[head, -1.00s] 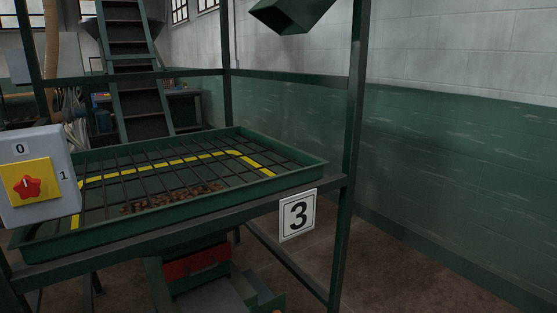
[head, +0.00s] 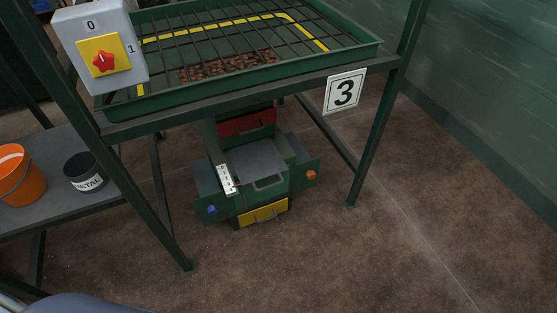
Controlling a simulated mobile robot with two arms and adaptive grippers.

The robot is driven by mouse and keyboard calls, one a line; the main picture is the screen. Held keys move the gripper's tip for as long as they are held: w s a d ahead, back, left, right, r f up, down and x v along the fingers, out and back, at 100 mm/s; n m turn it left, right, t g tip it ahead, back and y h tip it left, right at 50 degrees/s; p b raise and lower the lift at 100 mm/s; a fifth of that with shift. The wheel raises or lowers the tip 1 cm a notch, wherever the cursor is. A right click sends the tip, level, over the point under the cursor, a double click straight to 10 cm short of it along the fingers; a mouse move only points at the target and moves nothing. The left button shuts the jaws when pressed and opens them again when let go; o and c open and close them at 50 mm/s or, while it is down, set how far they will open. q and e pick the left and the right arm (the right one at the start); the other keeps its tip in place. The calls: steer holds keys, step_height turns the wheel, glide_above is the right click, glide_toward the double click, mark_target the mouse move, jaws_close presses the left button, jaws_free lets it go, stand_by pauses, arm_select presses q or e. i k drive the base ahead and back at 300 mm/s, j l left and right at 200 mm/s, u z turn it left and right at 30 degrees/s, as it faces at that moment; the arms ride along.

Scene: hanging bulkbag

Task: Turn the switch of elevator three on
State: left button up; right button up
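A grey switch box (head: 135,45) with a yellow plate (head: 88,47) and a red star-shaped knob (head: 103,62) is at the upper left of the head view. It is marked 0 at the top and 1 at the right. The knob's small pointer mark seems to be at the top, toward 0. A white sign with the number 3 (head: 345,92) hangs on the front of the green frame to the right of the box. Neither of my grippers shows in the head view.
A green tray with a grate (head: 350,55) holds brown pieces (head: 230,66). Below stands a green machine (head: 260,165). An orange bucket (head: 14,175) and a black bucket (head: 84,172) stand on a grey shelf (head: 60,205) at left. The floor (head: 400,240) at right is clear.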

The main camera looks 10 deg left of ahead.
mark_target(104, 61)
steer(key=u, duration=1.3)
